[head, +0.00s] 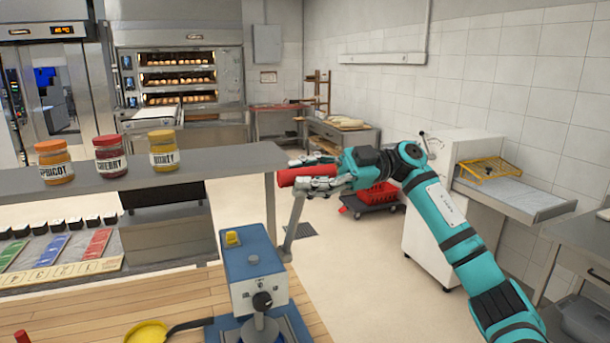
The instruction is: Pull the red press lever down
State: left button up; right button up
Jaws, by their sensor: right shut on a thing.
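The press (250,268) has a blue body with a grey front and stands on the wooden counter at the bottom centre. Its grey metal lever arm (296,215) rises on the right side, close to upright, to a red grip (290,178). My right gripper (303,175) comes in from the right and is shut around the red grip, its fingers above and below it. My left gripper is not in view.
A grey shelf (225,162) with apricot (54,162), cherry (110,157) and honey (163,151) jars runs left of the lever. A white machine (432,235) stands to the right, and a red crate (376,197) sits on the floor behind.

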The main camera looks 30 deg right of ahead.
grip_shut()
jog(key=shift+f, duration=0.1)
